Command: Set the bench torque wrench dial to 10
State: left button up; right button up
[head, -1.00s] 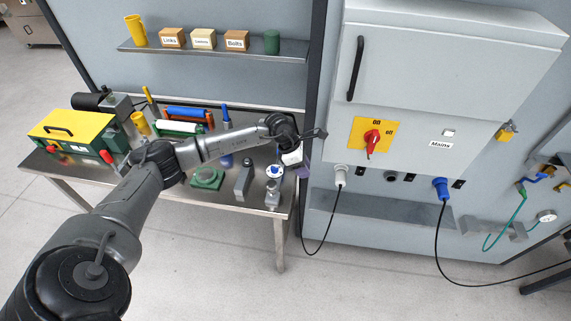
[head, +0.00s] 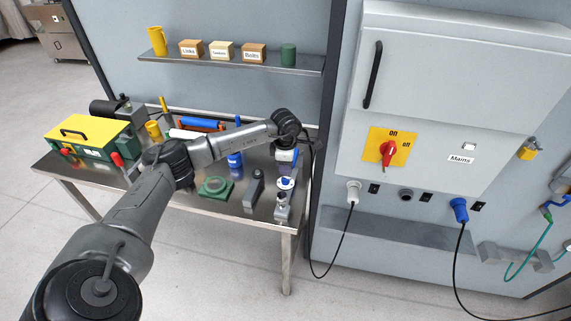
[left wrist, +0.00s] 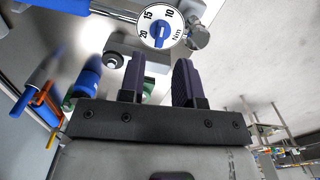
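The torque wrench dial (head: 285,183) is a white round face with a blue knob, near the right end of the steel bench. In the left wrist view the dial (left wrist: 158,28) shows 20, 15, 10 and Nm around its edge. I cannot tell surely which number the knob points at. My left gripper (left wrist: 158,65) is open, its two dark purple fingers apart with nothing between them. The dial is ahead of the fingertips, apart from them. In the head view my left gripper (head: 286,164) is just behind the dial, its fingers mostly hidden. My right gripper is not in view.
On the bench (head: 235,208) stand a green ring-shaped part (head: 215,188), a grey block (head: 253,190) and a yellow-green box (head: 85,136). The electrical cabinet (head: 450,95) with a red switch (head: 388,153) stands to the right, with cables hanging below.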

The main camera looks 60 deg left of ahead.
aim_at(286, 179)
pick_arm(q)
jog(key=shift+f+b, duration=1.6)
jog(key=shift+f, duration=0.85)
jog(key=shift+f, duration=0.2)
grip_shut()
jog(key=shift+m, duration=0.5)
jog(key=shift+c, duration=1.7)
grip_release()
jog(key=shift+m+b, duration=0.3)
jog(key=shift+m, duration=0.4)
jog(key=shift+o, duration=1.4)
jog(key=shift+r, duration=0.1)
